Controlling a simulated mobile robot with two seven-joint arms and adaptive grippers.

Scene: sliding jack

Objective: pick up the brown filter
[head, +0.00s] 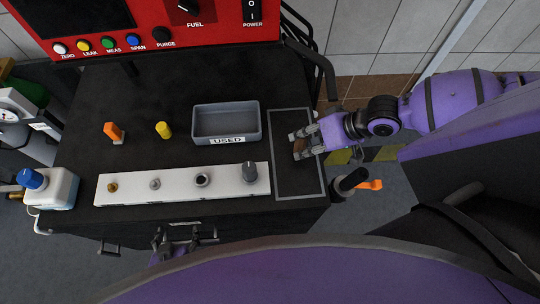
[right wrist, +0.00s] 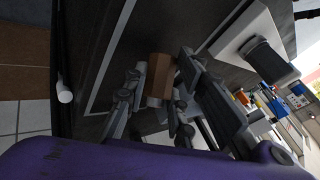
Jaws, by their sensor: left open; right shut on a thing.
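The brown filter (right wrist: 160,68) is a small brown cylinder with a pale grey end. In the right wrist view it stands between the two fingers of my right gripper (right wrist: 158,88), which is shut on it. In the head view my right gripper (head: 304,140) is over the grey-outlined rectangle (head: 297,190) at the cart top's right side. The filter shows there only as a small brown patch, mostly hidden by the fingers. I cannot tell whether it touches the surface. My left gripper (head: 190,236) is open and empty at the cart's front edge.
A grey tray labelled USED (head: 227,121) stands left of the outlined rectangle. A white strip (head: 180,185) with several fittings lies in front of it. An orange piece (head: 113,131) and a yellow piece (head: 163,130) stand further left. A red panel (head: 150,35) is behind.

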